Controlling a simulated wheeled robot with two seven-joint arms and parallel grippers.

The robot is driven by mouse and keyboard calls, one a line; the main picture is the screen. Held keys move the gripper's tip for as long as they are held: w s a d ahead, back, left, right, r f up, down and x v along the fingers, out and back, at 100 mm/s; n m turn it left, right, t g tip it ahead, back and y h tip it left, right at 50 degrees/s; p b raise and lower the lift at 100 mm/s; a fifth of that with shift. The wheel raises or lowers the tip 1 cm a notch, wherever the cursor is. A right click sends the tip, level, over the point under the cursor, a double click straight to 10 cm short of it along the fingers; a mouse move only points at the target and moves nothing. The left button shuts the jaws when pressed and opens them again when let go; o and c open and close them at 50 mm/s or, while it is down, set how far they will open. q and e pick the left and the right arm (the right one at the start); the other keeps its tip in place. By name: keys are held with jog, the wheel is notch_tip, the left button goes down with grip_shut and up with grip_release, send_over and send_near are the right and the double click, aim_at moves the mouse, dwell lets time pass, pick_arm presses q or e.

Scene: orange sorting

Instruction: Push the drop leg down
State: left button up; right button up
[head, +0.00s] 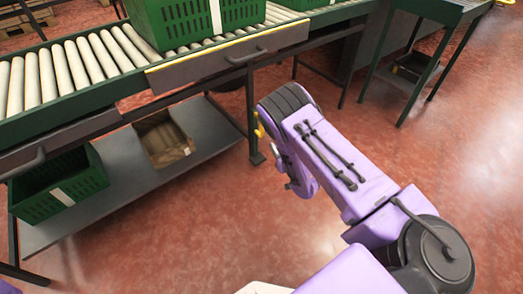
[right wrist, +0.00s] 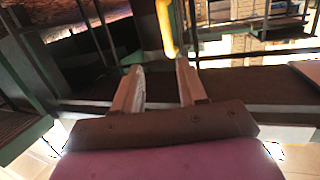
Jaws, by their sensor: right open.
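A yellow bar-like part (right wrist: 166,30), which may be the drop leg's handle, shows in the right wrist view just past my right gripper (right wrist: 160,68). The gripper's two fingers are apart, with nothing between them. The yellow part's lower end is close to the fingertips; I cannot tell whether it touches one. In the head view a small yellow piece (head: 259,126) shows beside my right wrist, near a dark green conveyor leg (head: 251,112). My right arm hides the fingers there. I cannot make out the whole drop leg. My left gripper is out of view.
The roller conveyor (head: 62,70) runs along the upper left, carrying green crates (head: 180,28). A grey lower shelf (head: 120,185) holds a green crate (head: 55,190) and a cardboard box (head: 163,140). Another green stand (head: 425,60) is at upper right. Red floor is clear around my arm.

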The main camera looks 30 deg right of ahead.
aim_at(262, 134)
jog(key=w+b, duration=0.2)
jog(key=w, duration=0.2)
jog(key=w+d+f+n+t+b, duration=0.1)
jog(key=w+b, duration=0.2)
jog(key=w, duration=0.2)
jog(key=w+f+t+y+b, duration=0.1)
jog(key=w+b, duration=0.2)
jog(key=w, duration=0.2)
jog(key=shift+d+f, duration=0.2)
jog(key=shift+d, duration=0.15)
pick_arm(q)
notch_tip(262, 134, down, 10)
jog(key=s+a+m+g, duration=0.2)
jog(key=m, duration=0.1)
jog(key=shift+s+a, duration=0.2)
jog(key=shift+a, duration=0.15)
pick_arm(e)
jog(key=shift+w+r, duration=0.15)
jog(key=shift+w, duration=0.2)
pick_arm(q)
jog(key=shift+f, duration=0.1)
